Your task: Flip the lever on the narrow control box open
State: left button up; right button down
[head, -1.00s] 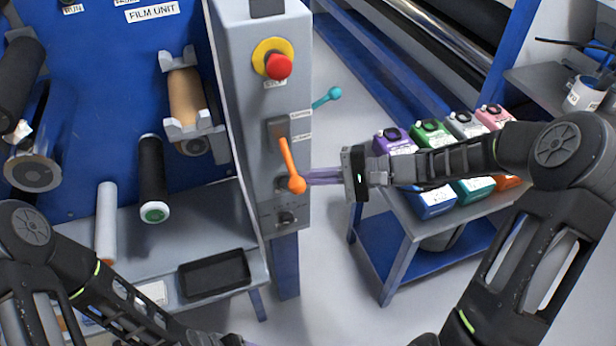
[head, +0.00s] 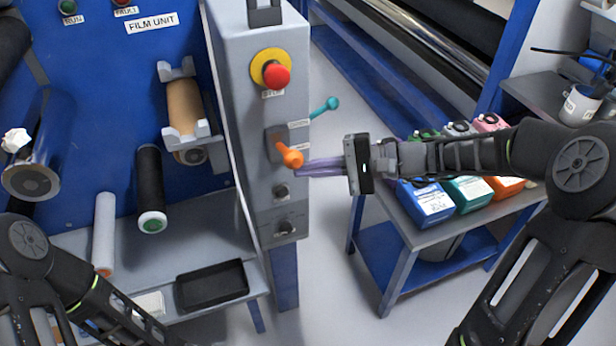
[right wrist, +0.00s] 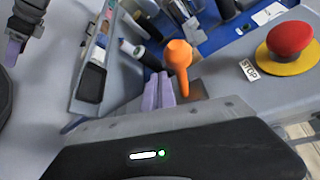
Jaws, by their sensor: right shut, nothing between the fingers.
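The narrow control box (head: 257,110) stands grey and upright in the middle of the head view. Its orange lever (head: 290,156) points out from the front, its round knob toward me. In the right wrist view the orange lever (right wrist: 179,65) stands just beyond the fingers. My right gripper (head: 302,168) is shut and empty, its purple fingertips at the underside of the knob; they seem to touch it. Those fingers also show in the right wrist view (right wrist: 158,92). My left gripper (right wrist: 15,48) shows at the upper left of the right wrist view; its jaw opening is unclear.
A red stop button (head: 276,74) on a yellow disc sits above the lever. A teal-knobbed lever (head: 326,107) sticks out from the box's right side. A blue table (head: 440,215) with several coloured containers stands right. A black tray (head: 212,285) lies at lower left.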

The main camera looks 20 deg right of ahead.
jog(key=shift+w+r, duration=0.2)
jog(key=shift+r, duration=0.5)
jog(key=shift+w+r, duration=0.2)
jog(key=shift+r, duration=0.45)
notch_tip(320, 180, down, 5)
jog(key=d+b, duration=0.1)
jog(key=b, duration=0.3)
jog(key=d+r+b, duration=0.1)
jog(key=d+r, duration=0.4)
jog(key=d, duration=0.3)
jog(key=shift+d, duration=0.25)
jog(key=shift+f, duration=0.1)
